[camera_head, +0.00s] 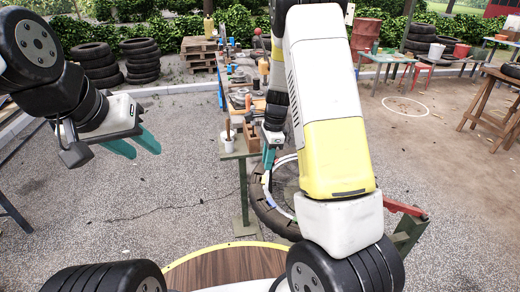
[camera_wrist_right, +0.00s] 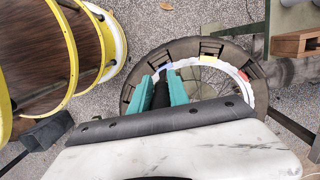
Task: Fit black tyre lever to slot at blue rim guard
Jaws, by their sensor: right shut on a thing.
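My right gripper (camera_head: 268,157) is shut on the black tyre lever (camera_wrist_right: 160,94), which stands between its teal fingers in the right wrist view. The blue rim guard (camera_wrist_right: 166,67) is on the rim, just beyond the fingertips in that view. Black slotted brackets (camera_wrist_right: 210,47) sit around the tyre. The lever's lower end and the slot at the blue guard are partly hidden by the fingers. My left gripper (camera_head: 146,152) is open and empty at left, over gravel.
A yellow guard (camera_wrist_right: 205,60) and a red guard (camera_wrist_right: 243,76) are further along the rim. A green stand (camera_head: 240,152) with a white pot and a brown block is beside the wheel. A cluttered bench lies behind.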

